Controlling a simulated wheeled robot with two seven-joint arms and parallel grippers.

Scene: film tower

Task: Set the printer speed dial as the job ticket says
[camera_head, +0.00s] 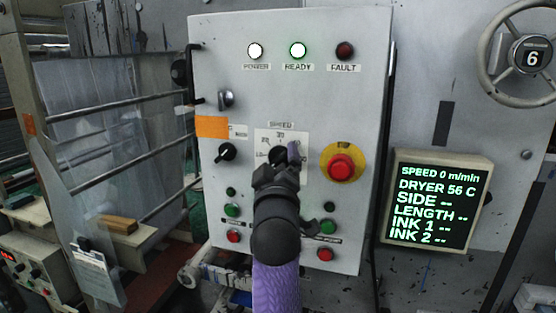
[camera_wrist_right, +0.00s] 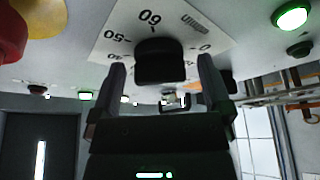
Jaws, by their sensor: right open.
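The speed dial's white scale plate (camera_head: 265,139) sits mid-panel under the label SPEED, and its knob is mostly hidden behind my right gripper (camera_head: 282,163). In the right wrist view the black knob (camera_wrist_right: 160,62) stands between the open fingers of my right gripper (camera_wrist_right: 160,88). I cannot tell whether the fingers touch it. The scale plate (camera_wrist_right: 120,28) shows 60, 50 and 0 there; the pointer's setting is not readable. The screen (camera_head: 437,203) reads SPEED 0 m/min. No ticket is readable; a small tag (camera_head: 97,276) hangs at lower left. My left gripper is not in view.
The grey panel (camera_head: 225,60) carries lit POWER and READY lamps and a dark FAULT lamp (camera_head: 345,50). A red stop button (camera_head: 341,167) on yellow lies close right of the dial. A black selector (camera_head: 227,152) is left. Green and red buttons (camera_head: 325,254) sit below.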

